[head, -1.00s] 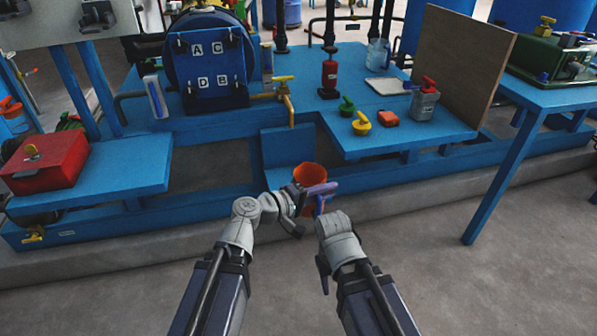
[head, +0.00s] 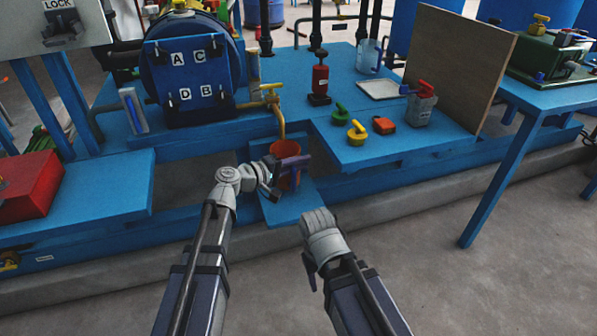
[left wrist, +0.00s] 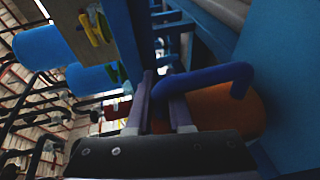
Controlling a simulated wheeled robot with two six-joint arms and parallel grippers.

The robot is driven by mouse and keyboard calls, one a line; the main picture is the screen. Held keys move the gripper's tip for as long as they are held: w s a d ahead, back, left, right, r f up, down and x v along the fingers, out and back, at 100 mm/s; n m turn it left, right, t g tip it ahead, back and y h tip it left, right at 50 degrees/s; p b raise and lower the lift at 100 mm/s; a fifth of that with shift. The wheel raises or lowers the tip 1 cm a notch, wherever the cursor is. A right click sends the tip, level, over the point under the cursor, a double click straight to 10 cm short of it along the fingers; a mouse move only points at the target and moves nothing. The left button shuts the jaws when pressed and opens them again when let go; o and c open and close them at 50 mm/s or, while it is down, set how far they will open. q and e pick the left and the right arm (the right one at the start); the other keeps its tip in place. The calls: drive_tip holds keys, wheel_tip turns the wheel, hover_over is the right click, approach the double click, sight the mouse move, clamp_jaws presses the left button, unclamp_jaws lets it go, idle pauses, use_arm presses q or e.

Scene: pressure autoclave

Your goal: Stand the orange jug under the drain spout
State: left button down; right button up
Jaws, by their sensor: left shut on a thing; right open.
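The orange jug (head: 284,149) is upright with its open mouth facing up, at the low blue shelf (head: 289,208) in the head view. My left gripper (head: 291,163) is shut on the jug's blue handle, at its right front side. The left wrist view shows the handle (left wrist: 215,77) between the fingers and the orange body (left wrist: 228,104) beside it. The yellow drain spout (head: 281,120) ends just above the jug's rim, near its back edge. I cannot tell whether the jug's base touches the shelf. My right gripper (head: 310,274) is open and empty, lower and in front.
The autoclave drum (head: 193,70) with lettered door stands behind left. The blue deck to the right holds green (head: 340,114) and yellow (head: 357,131) knobs, a red block (head: 384,125) and a grey can (head: 421,105). Floor at the front right is clear.

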use_arm(q)
wheel_tip(320, 180, down, 4)
drive_tip(key=b, duration=0.3)
drive_tip(key=shift+s+r, duration=0.1)
drive_tip(key=shift+r, duration=0.15)
drive_tip(key=shift+f+b, duration=0.15)
drive_tip(key=shift+b, duration=0.2)
drive_tip(key=c, duration=1.3)
unclamp_jaws()
drive_tip(key=o, duration=0.5)
